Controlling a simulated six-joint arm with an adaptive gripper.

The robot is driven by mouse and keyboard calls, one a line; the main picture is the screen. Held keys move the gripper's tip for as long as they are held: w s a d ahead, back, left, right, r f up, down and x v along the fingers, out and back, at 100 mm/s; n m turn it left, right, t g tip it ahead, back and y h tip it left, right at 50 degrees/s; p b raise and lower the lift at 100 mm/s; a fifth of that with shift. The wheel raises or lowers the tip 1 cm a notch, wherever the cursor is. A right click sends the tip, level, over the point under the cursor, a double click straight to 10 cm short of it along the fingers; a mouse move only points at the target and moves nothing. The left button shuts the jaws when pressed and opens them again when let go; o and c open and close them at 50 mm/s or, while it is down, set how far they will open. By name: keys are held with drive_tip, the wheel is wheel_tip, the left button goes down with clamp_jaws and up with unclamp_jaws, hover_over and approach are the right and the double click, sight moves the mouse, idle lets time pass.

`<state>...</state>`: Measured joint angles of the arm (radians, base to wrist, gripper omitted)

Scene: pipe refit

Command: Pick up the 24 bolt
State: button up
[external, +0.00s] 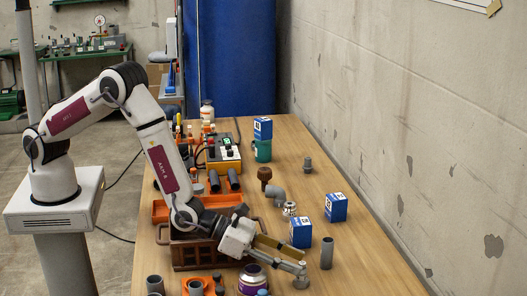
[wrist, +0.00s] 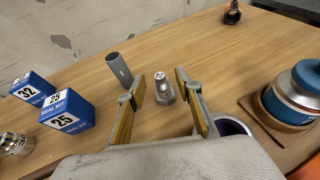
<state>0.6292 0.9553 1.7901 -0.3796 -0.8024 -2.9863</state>
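A grey metal bolt (wrist: 163,92) with a hexagonal base stands upright on the table in the wrist view. A small marking shows on its top, but it is too small to read surely. My gripper (wrist: 160,79) is open, with one finger on each side of the bolt and visible gaps between. In the external view my gripper (external: 303,268) reaches low over the table's right side, just above the bolt (external: 301,283), which is partly hidden by the fingers. I cannot tell exactly how high the fingertips are.
A grey pipe (wrist: 119,70) stands close to the left finger. Seal kit boxes, one marked 25 (wrist: 67,112) and one marked 32 (wrist: 31,89), sit farther left. A purple-rimmed can (wrist: 233,127) is close on the right, with a blue-lidded container (wrist: 292,95) beyond. The far tabletop is mostly clear.

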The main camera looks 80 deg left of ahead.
drive_tip(key=shift+x, duration=0.8)
drive_tip(key=shift+r, duration=0.1)
clamp_jaws()
